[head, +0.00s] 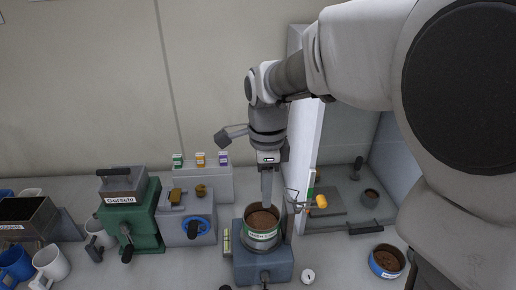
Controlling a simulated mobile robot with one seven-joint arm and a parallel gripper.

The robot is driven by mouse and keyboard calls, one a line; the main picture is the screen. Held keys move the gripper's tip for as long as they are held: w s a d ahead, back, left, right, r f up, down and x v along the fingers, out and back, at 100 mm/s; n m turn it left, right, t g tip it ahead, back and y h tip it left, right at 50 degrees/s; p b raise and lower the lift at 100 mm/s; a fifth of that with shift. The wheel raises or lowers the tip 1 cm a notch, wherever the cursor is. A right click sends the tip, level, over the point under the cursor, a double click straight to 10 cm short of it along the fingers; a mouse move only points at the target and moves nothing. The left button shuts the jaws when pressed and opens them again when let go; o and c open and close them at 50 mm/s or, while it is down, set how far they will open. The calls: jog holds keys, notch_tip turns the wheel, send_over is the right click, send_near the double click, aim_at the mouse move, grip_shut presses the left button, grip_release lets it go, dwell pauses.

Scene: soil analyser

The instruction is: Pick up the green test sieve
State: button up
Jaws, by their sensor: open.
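The green test sieve (261,236) is a round metal pan with a green label band and brown soil inside. It sits upright on a blue-grey square device (262,266) on the bench. My gripper (267,202) points straight down over the sieve, its tips in front of or at the far part of the rim. The fingers are seen edge-on, so their gap does not show; the jaws are open. I cannot tell whether a finger touches the rim, and I see nothing held.
A blue-banded bowl of soil (386,262) stands at the right. A white-walled cabinet (306,140) rises close right of my gripper. An orange-handled tool (320,201) sits beside the sieve. A grey device (190,222) and a green machine (131,218) stand left.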

send_near(263, 232)
jog(key=f, duration=0.5)
jog(key=shift+w+d, duration=0.2)
jog(key=shift+w, duration=0.1)
jog(key=shift+s+a+f, duration=0.1)
jog(key=shift+f, duration=1.3)
jog(key=shift+s+a+f, duration=0.1)
jog(key=shift+f, duration=1.25)
jog(key=shift+c, duration=0.3)
grip_shut()
